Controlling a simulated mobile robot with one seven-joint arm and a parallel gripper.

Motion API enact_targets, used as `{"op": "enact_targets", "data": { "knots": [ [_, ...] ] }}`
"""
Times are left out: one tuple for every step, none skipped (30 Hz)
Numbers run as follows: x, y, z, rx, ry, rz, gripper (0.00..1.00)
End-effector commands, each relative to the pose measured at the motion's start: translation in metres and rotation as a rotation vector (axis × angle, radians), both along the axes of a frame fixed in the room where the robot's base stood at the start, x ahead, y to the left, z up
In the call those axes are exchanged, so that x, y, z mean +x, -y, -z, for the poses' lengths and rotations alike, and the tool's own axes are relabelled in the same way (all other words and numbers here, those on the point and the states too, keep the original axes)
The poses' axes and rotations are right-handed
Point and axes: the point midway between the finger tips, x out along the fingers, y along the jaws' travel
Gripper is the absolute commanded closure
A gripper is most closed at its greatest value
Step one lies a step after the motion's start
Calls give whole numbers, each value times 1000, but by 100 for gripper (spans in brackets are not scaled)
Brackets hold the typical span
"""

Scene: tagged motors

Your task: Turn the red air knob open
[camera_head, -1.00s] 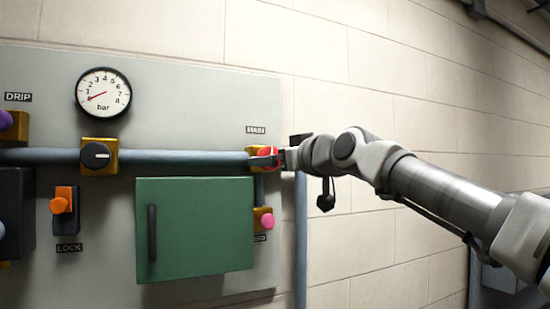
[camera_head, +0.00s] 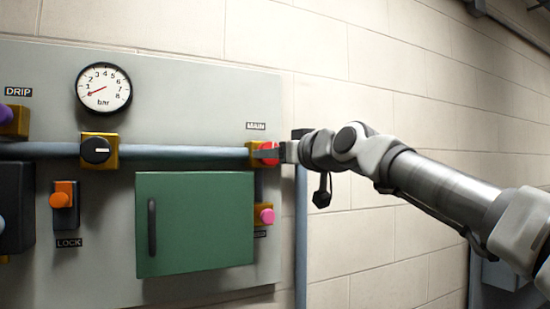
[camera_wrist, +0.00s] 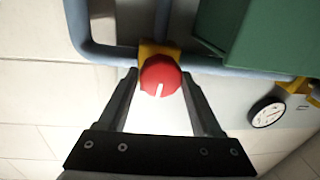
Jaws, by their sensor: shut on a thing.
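The red round knob (camera_head: 271,146) sits on a yellow block at the right end of the grey pipe, under the MAIN label (camera_head: 256,126). In the wrist view the red knob (camera_wrist: 160,72) lies between the two dark fingers, with its white mark pointing toward the gripper body. My gripper (camera_head: 268,154) is shut on the knob, and one finger covers part of it in the head view. The pressure gauge (camera_head: 104,90) at upper left has its red needle low, near 1.
The green door (camera_head: 195,225) with a dark handle is below the pipe. A black knob (camera_head: 96,151), an orange switch (camera_head: 63,194) over the LOCK label and a pink knob (camera_head: 267,216) are on the panel.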

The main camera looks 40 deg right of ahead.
Motion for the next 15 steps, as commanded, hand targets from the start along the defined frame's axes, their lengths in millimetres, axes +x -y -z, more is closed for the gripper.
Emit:
{"op": "enact_targets", "data": {
  "knots": [
    [0, 0, 3, 29, 7, 2, 89],
    [0, 0, 3, 53, 13, 1, 89],
    [0, 0, 4, 82, 19, 1, 89],
    [0, 0, 4, 109, 26, 1, 89],
    [0, 0, 4, 133, 32, 1, 89],
    [0, 0, 4, 169, 41, 1, 89],
    [0, 0, 4, 195, 48, 2, 89],
    [0, 0, 4, 224, 54, 2, 89],
    [0, 0, 4, 261, 63, 2, 89],
    [0, 0, 4, 289, 70, 2, 89],
    [0, 0, 4, 317, 76, 2, 89],
    [0, 0, 4, 354, 86, 2, 89],
    [0, 0, 4, 381, 91, 2, 89],
    [0, 0, 4, 410, 98, 3, 89],
    [0, 0, 4, 448, 107, 2, 89]
  ]
}}
